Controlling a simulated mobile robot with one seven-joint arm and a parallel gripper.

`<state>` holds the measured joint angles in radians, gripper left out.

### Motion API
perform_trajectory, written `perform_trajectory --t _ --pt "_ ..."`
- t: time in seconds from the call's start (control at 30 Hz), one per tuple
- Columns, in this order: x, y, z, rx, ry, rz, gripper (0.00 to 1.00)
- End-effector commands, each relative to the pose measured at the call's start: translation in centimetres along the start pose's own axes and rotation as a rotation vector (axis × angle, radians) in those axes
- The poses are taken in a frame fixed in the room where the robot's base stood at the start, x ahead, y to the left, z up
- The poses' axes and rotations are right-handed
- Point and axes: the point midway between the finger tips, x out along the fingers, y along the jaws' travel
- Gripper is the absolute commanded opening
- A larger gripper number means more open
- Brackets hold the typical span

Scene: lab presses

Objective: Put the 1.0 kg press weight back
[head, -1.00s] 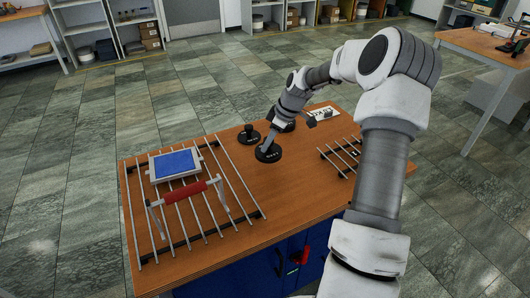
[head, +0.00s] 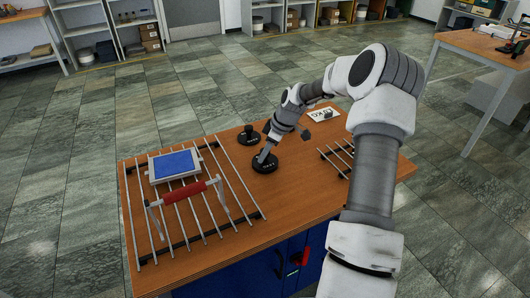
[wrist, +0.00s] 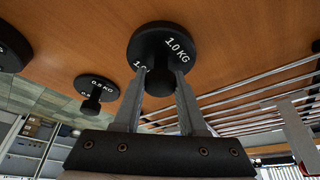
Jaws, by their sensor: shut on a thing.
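The 1.0 kg press weight is a black disc with a knob and white lettering; it shows in the head view (head: 264,164) and the wrist view (wrist: 163,40). My gripper (wrist: 156,84) is shut on its knob, one finger on each side. The weight is over the wooden tabletop (head: 205,258), right of the large rack; I cannot tell whether it touches the wood. A smaller black 0.5 kg weight (wrist: 95,84) stands apart on the table, also in the head view (head: 249,135). Another dark weight (wrist: 10,52) is cut off at the wrist view's left edge.
A large metal rod rack (head: 133,205) holds a blue-topped plate (head: 174,164) and a red-handled frame (head: 184,191) on the left. A small rod rack (head: 338,160) lies right, partly behind my arm. A white card (head: 323,114) lies at the back right.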

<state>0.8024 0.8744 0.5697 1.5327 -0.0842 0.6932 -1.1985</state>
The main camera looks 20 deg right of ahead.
Motion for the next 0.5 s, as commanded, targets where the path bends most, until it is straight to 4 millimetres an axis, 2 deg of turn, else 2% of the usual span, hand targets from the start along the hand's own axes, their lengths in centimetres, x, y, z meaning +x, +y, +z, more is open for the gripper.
perform_trajectory --t 0.03,0.17,0.5 --pt "0.07 -0.01 0.03 0.000 0.000 0.000 0.46" --pt "0.06 -0.02 0.03 0.000 0.000 -0.001 0.70" --pt "-0.20 -0.01 -0.08 0.000 0.000 0.000 0.71"
